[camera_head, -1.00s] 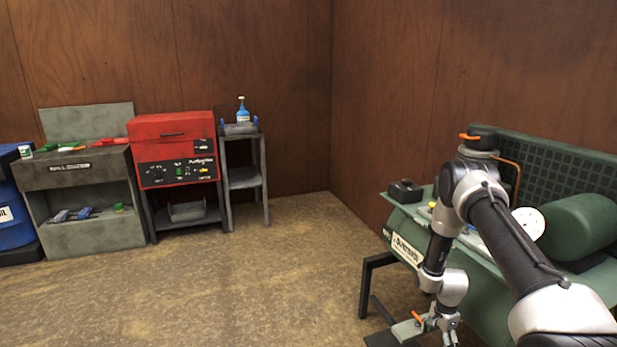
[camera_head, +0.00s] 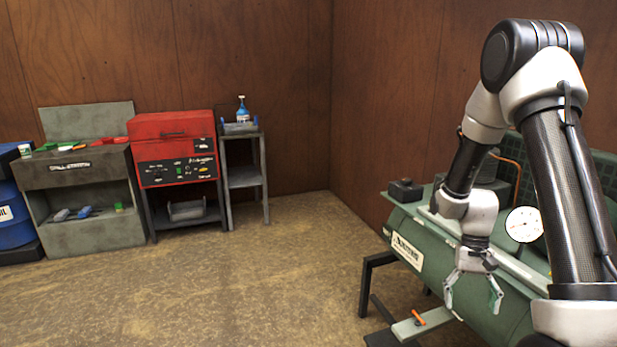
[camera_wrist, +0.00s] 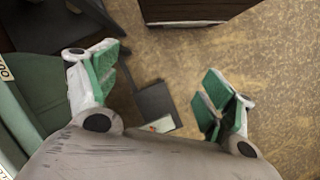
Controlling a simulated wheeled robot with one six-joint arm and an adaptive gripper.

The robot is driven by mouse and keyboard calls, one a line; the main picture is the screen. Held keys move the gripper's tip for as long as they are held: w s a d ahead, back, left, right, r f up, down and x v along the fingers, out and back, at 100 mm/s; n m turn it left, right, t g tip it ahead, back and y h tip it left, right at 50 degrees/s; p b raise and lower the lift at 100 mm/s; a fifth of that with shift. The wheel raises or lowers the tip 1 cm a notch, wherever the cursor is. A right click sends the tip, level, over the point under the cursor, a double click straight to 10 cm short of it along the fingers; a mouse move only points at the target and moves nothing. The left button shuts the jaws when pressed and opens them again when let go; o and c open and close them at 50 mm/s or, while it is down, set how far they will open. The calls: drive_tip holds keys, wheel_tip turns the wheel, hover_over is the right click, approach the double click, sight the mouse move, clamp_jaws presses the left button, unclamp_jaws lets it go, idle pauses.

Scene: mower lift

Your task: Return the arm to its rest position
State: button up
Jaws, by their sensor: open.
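My gripper (camera_head: 472,292) hangs from my raised arm at the right of the head view, in front of the green machine (camera_head: 425,236). Its two fingers point down and stand apart, with nothing between them. In the wrist view, my gripper (camera_wrist: 155,92) shows its green finger pads wide apart over the floor and a dark plate (camera_wrist: 154,104). My arm is bent, with its elbow high at the upper right.
The green machine has a white gauge (camera_head: 524,224), a black box (camera_head: 405,191) and a low pedal with an orange part (camera_head: 418,318). A red cabinet (camera_head: 175,150), a grey bench (camera_head: 80,180) and a small shelf (camera_head: 244,178) stand along the back wall. The floor between is clear.

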drive_tip(key=s+a+r+n+t, duration=0.1)
drive_tip(key=s+r+t, duration=0.2)
drive_tip(key=r, duration=0.7)
drive_tip(key=s+a+r+n+t, duration=0.1)
drive_tip(key=s+r+t, duration=0.1)
drive_tip(key=s+r, duration=0.6)
drive_tip(key=s+a+r+n+t, duration=0.2)
drive_tip(key=s+r, duration=0.3)
drive_tip(key=r, duration=0.6)
drive_tip(key=shift+s+r+t, duration=0.25)
drive_tip(key=shift+r+t, duration=0.1)
drive_tip(key=shift+t, duration=0.45)
